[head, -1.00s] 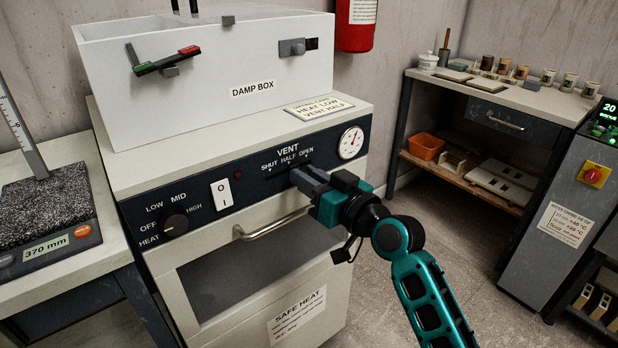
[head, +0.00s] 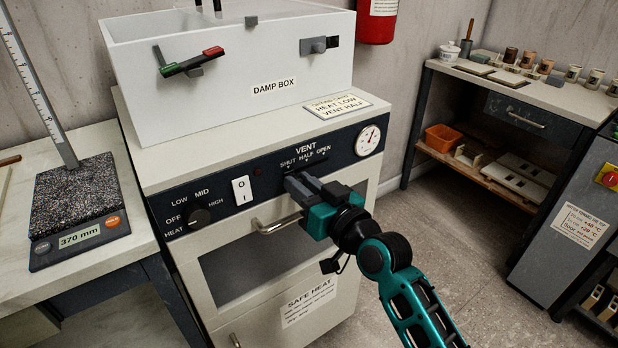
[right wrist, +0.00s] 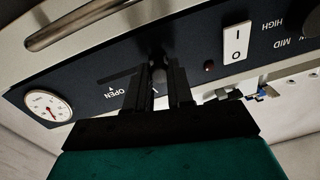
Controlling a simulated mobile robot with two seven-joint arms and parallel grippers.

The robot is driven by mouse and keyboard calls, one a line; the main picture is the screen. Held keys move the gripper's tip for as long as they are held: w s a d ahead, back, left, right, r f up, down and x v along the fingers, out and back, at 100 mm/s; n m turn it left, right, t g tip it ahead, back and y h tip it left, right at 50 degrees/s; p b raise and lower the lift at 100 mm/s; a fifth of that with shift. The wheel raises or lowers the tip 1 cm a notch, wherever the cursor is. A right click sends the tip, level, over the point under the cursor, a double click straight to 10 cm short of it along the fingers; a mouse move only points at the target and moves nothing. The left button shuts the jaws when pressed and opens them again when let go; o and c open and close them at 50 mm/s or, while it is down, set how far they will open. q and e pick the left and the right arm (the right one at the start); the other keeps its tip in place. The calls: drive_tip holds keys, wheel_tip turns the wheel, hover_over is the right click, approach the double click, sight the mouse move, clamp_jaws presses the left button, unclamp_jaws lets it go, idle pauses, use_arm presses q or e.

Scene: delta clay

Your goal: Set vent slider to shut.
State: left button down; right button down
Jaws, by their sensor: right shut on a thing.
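The vent slider is on the dark front panel (head: 228,218) of the heater cabinet, under the VENT label with SHUT, HALF and OPEN marks. My right gripper (head: 293,182) is shut on the slider and hides it in the head view, with its fingertips just below the SHUT mark. My left gripper is not in view.
A bar handle (head: 276,226) runs just below the panel, close to my right gripper. A white power switch (head: 242,190) and heat knob (head: 198,216) are left of it, a dial (head: 368,140) right. A damp box (head: 270,60) stands on top.

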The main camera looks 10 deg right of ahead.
drive_tip(key=shift+a, duration=0.2)
drive_tip(key=c, duration=1)
unclamp_jaws()
drive_tip(key=shift+s, duration=0.1)
drive_tip(key=p+v, duration=0.1)
drive_tip(key=v, duration=1.2)
